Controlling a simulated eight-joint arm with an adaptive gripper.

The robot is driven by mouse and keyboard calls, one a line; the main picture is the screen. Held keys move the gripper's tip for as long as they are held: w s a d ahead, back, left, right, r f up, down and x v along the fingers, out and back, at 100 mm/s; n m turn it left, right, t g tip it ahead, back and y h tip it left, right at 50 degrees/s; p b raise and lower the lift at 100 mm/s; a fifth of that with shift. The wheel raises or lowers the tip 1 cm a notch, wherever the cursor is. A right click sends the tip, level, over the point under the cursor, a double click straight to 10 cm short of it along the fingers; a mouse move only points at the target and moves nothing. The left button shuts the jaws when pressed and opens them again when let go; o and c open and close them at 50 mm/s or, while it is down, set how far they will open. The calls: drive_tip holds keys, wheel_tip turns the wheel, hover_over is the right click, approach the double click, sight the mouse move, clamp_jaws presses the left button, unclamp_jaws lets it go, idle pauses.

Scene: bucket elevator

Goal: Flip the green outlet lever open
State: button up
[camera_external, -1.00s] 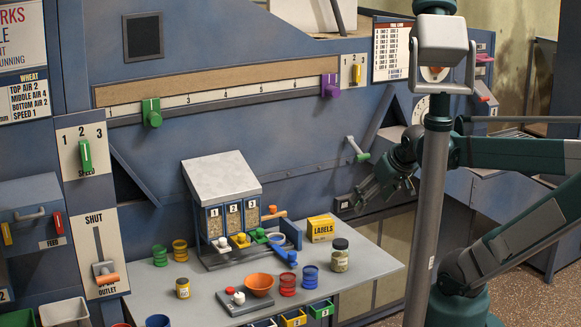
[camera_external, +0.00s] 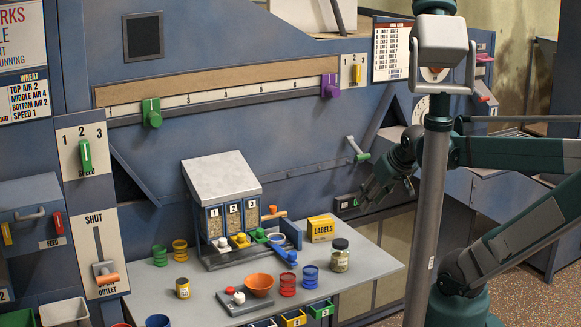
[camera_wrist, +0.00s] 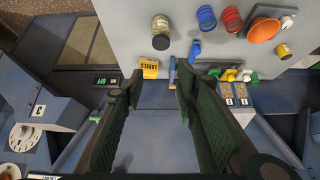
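A lever with a pale arm and a green end (camera_external: 362,157) sticks out from the blue machine wall, right of centre in the external view. A green lever end (camera_external: 258,236) also shows at the front of the three-bin dispenser (camera_external: 232,208); which one is the outlet lever is not labelled legibly. My gripper (camera_external: 376,203) is in front of the wall, below and slightly right of the wall lever, apart from it. In the wrist view my gripper (camera_wrist: 158,84) has its dark fingers spread, with nothing between them. A small green piece (camera_wrist: 97,114) shows left of the fingers.
The grey table (camera_external: 365,262) holds a labels box (camera_external: 320,228), a jar (camera_external: 340,255), an orange bowl (camera_external: 259,284) and coloured cups. A small box with a green light (camera_external: 345,202) is on the wall close to my gripper. A grey post (camera_external: 431,215) partly blocks the external view.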

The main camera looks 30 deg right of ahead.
drive_tip(key=shift+w+m, duration=0.3)
drive_tip(key=shift+w, duration=0.2)
drive_tip(key=c, duration=0.7)
drive_tip(key=shift+w+a+f+m, duration=0.1)
drive_tip(key=shift+w+m, duration=0.2)
drive_tip(key=shift+w, duration=0.1)
clamp_jaws()
drive_tip(key=w+d+f+m+t+y+b, duration=0.15)
drive_tip(key=w+d+m, duration=0.25)
drive_tip(key=w+m, duration=0.55)
drive_tip(key=w+d+f+m+t+y+b, duration=0.1)
drive_tip(key=w+d+f+m+t, duration=0.15)
drive_tip(key=w+m, duration=0.75)
drive_tip(key=w+d+f+m+t, duration=0.1)
drive_tip(key=w+d+f+m, duration=0.2)
drive_tip(key=d+m, duration=0.2)
drive_tip(key=w+d+f+m+t+h+b, duration=0.1)
drive_tip(key=w+d+f+m+t, duration=0.1)
drive_tip(key=d, duration=0.7)
drive_tip(key=w+d+f+m+t+h, duration=0.1)
drive_tip(key=w+d+f+m, duration=0.3)
drive_tip(key=d+m, duration=0.4)
drive_tip(key=shift+w+t+b, duration=0.35)
drive_tip(key=shift+w+t, duration=0.25)
drive_tip(key=shift+w, duration=0.2)
drive_tip(key=shift+h, duration=0.25)
